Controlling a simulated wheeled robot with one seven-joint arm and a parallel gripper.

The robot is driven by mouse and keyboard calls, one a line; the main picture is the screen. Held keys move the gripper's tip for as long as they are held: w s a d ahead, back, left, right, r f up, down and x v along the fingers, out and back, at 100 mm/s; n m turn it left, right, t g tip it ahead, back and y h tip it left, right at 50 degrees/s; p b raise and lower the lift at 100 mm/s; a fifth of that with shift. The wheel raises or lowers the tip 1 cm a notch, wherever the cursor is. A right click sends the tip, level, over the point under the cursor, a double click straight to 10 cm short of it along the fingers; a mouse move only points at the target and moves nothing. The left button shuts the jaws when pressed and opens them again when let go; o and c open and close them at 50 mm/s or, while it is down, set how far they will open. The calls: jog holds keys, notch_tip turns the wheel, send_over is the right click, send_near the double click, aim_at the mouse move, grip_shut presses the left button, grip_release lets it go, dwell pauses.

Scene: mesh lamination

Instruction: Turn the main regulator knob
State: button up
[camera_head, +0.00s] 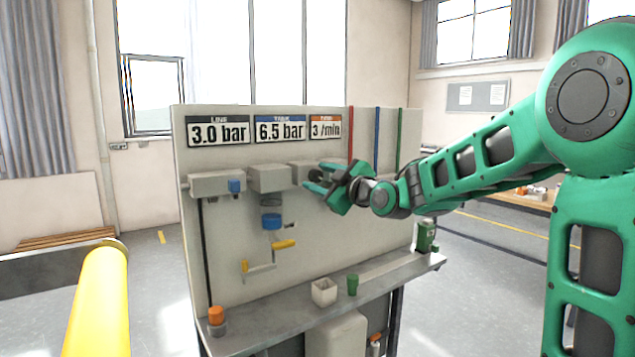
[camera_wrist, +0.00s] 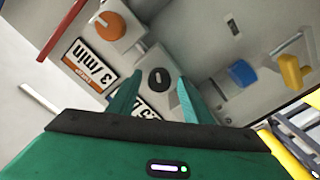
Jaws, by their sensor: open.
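A round black knob (camera_wrist: 158,77) with a pale mark sits on the front of a grey box on the panel. I see no label naming it as the main regulator knob. The black knob (camera_head: 315,176) also shows in the head view, partly covered by my gripper. My gripper (camera_head: 313,178) is open and points at the panel. In the wrist view its two fingertips (camera_wrist: 160,79) appear on either side of the black knob with nothing held between them. I cannot tell whether they touch it.
An orange knob (camera_wrist: 107,25) is on a neighbouring box. A blue cap (camera_head: 271,221) and yellow-handled levers (camera_head: 283,244) are lower on the panel (camera_head: 345,240). Displays read 3.0 bar (camera_head: 218,131), 6.5 bar (camera_head: 280,128) and 3 /min (camera_head: 325,127). A shelf (camera_head: 290,315) holds small parts.

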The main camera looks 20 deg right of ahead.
jog(key=c, duration=1.1)
jog(key=shift+o, duration=0.2)
jog(key=shift+a, duration=0.1)
